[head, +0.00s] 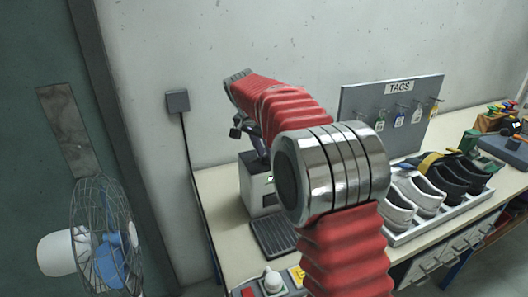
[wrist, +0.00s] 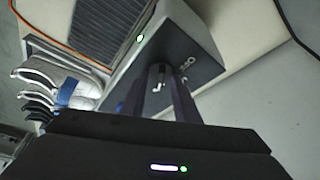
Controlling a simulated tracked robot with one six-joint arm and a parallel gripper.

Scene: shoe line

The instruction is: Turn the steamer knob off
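The steamer, a pale grey box with a dark top, stands on the bench by the wall in the head view (head: 257,188), partly hidden by my red arm. A green light glows on its front. In the wrist view the steamer (wrist: 200,45) fills the middle, its green light at the upper edge. My gripper (wrist: 162,72) points at the steamer's dark top, its two dark fingers apart with a narrow gap. In the head view the fingers are mostly hidden.
A dark ribbed plate (head: 272,238) lies before the steamer. A tray (head: 400,238) of white and black shoes is to the right, below a grey tags board (head: 365,105). A caged fan (head: 105,240) stands at left. A white knobbed control (head: 272,280) sits at the bench front.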

